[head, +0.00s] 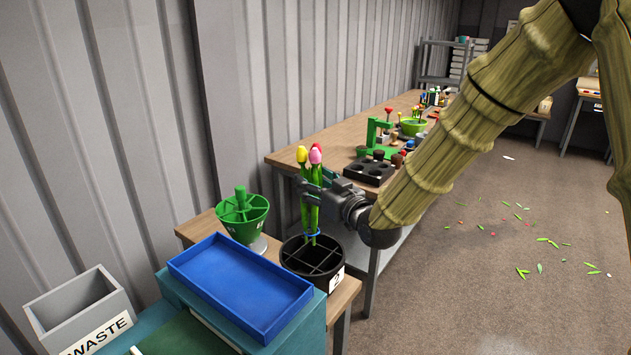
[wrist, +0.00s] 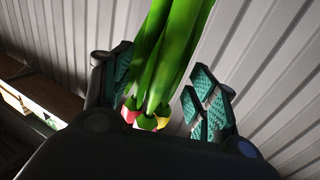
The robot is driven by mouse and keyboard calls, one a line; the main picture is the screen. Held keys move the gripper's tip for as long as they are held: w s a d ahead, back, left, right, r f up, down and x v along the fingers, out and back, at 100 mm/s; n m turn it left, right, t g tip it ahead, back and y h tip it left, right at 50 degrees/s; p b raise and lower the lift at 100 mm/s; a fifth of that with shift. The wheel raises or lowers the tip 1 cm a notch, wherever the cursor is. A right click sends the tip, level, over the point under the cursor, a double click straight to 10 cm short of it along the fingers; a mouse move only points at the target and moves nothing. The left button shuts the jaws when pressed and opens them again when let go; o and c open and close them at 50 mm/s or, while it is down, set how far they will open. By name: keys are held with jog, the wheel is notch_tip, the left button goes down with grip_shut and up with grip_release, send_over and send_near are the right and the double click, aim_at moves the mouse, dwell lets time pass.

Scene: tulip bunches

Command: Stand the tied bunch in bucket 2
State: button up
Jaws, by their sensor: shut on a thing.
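The tied bunch (head: 311,212) is a few tulips with yellow and pink heads, green stems and a blue tie low on the stems. It hangs nearly upright, heads up. My gripper (head: 315,186) is shut on its stems below the heads; the stems also show between the teal finger pads in the wrist view (wrist: 165,60). Bucket 2 (head: 298,272) is black, has a divided top and a white label "2", and stands on a wooden bench. The stem ends are over its opening; I cannot tell whether they are inside or just above it.
A green divided bucket (head: 234,232) stands left of bucket 2. A blue tray (head: 240,285) and a grey WASTE bin (head: 80,309) are nearer. A long workbench (head: 290,157) with a black holed block (head: 369,171) is behind my gripper. Leaf scraps lie on the floor at right.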

aim_at(316, 228)
jog(key=shift+f+b, duration=4.15)
jog(key=shift+f, duration=2.6)
jog(key=o, duration=1.1)
jog(key=shift+s+d, duration=0.1)
jog(key=shift+r+p+v, duration=0.2)
jog(key=shift+r+v, duration=0.1)
jog(key=shift+v, duration=1.15)
jog(key=shift+r+p+v, duration=0.15)
jog(key=shift+r+v, duration=0.2)
jog(key=shift+v, duration=1.1)
jog(key=shift+r+p+v, duration=0.2)
jog(key=shift+r+v, duration=0.1)
jog(key=shift+v, duration=1.2)
jog(key=shift+r, duration=0.15)
